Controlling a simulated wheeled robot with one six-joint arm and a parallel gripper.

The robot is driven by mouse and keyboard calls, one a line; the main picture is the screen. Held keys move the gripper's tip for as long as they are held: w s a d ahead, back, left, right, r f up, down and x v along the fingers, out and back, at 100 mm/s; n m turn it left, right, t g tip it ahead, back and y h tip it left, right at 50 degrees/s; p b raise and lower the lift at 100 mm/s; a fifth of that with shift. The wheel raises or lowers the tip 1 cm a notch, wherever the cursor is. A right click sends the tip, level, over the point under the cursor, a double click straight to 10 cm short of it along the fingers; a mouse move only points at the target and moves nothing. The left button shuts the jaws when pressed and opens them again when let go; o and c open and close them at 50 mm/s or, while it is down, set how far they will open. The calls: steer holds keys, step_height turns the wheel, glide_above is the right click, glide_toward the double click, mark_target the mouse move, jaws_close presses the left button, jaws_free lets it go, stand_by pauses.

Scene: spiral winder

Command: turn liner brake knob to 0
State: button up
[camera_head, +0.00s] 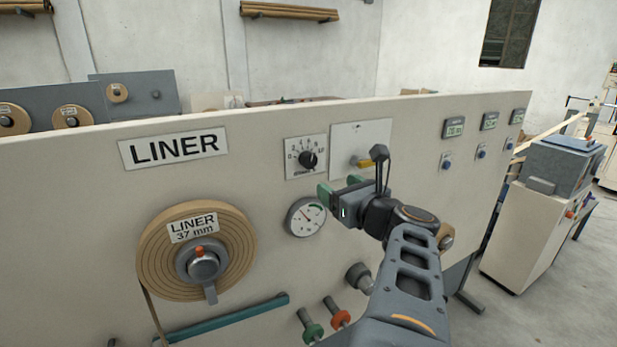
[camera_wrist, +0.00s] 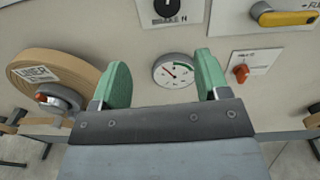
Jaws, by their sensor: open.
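The black brake knob (camera_head: 307,159) sits on a white numbered scale plate on the cream panel, right of the LINER sign (camera_head: 173,148). Its exact pointer setting is too small to read. In the wrist view only its lower part (camera_wrist: 168,8) shows at the top edge. My gripper (camera_head: 339,188) is open and empty, with green fingers, below and right of the knob. In the wrist view the open fingers (camera_wrist: 163,78) frame a round gauge, and the knob lies above them, apart from both.
The round gauge (camera_head: 306,216) is below the knob. A yellow handle (camera_head: 365,163) is close behind my gripper. A brown liner roll (camera_head: 197,250) stands out from the panel at left. Green (camera_head: 312,331) and red (camera_head: 338,317) knobs stick out below. An orange-red switch (camera_wrist: 241,73) shows in the wrist view.

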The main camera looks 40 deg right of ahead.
mark_target(311, 165)
steer(key=shift+m+h, duration=0.4)
steer(key=w+d, duration=0.1)
steer(key=w, duration=0.3)
steer(key=w+p, duration=0.1)
steer(key=w, duration=0.3)
steer(key=w+d, duration=0.1)
steer(key=w, duration=0.4)
steer(key=shift+d+r, duration=0.1)
steer(key=shift+d, duration=0.2)
steer(key=shift+c, duration=0.3)
steer(key=c, duration=0.9)
